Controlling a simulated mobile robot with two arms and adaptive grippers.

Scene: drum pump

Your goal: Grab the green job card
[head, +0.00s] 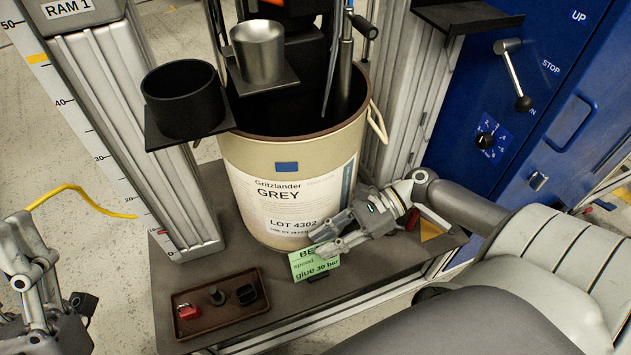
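My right gripper (316,245) reaches in from the right at the card's upper right. Its two fingers look spread, with one in front of the card and covering part of its top, the other higher, against the drum label behind. I see no clear grip on the card. My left gripper (82,308) is at the lower left edge, far from the card and partly cut off.
The drum (290,180) labelled GREY, LOT 4302 stands behind the card. A brown tray (222,322) with a red padlock and small dark parts lies to the left. A black cup (182,100) and a metal cup (258,52) sit on brackets above. A blue cabinet (545,110) stands right.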

